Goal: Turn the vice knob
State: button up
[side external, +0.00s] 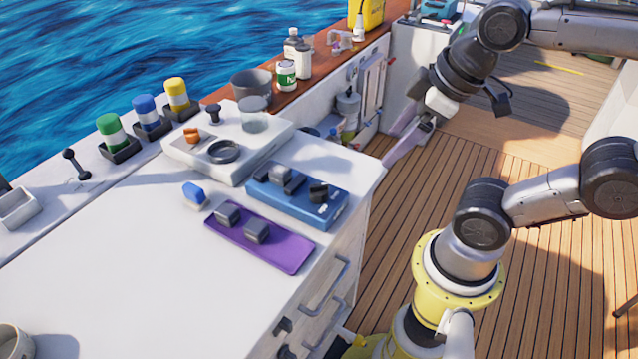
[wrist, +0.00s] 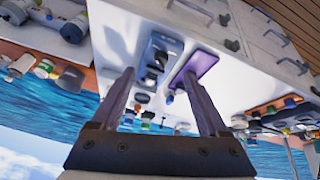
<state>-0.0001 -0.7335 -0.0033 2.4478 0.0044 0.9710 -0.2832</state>
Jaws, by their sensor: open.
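A blue block (side external: 290,207), which looks like the vice, sits near the right edge of the white worktop, with grey jaw pieces on top. A dark knob-like piece (side external: 319,192) stands at its right end; I cannot tell for sure that it is the vice knob. My gripper (side external: 386,150) is open and empty, off the worktop's right side and apart from the block. In the wrist view the blue block (wrist: 151,56) shows upside down, far beyond and between my two fingers (wrist: 160,73); the knob is too small to tell there.
A purple plate (side external: 285,257) with two grey blocks lies in front of the blue block. A blue piece (side external: 194,194) lies to its left. A white tray (side external: 180,152) with a ring and pot stands behind. Bottles (side external: 303,62) line the wooden ledge.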

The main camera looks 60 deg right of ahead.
jog(key=w+r+n+g, duration=0.2)
jog(key=w+r+n, duration=0.1)
jog(key=w+n, duration=0.3)
jog(key=n+g, duration=0.3)
jog(key=g, duration=0.1)
send_over(319, 184)
notch_tip(319, 184, down, 5)
notch_tip(319, 184, down, 13)
jog(key=shift+f, duration=0.15)
grip_shut()
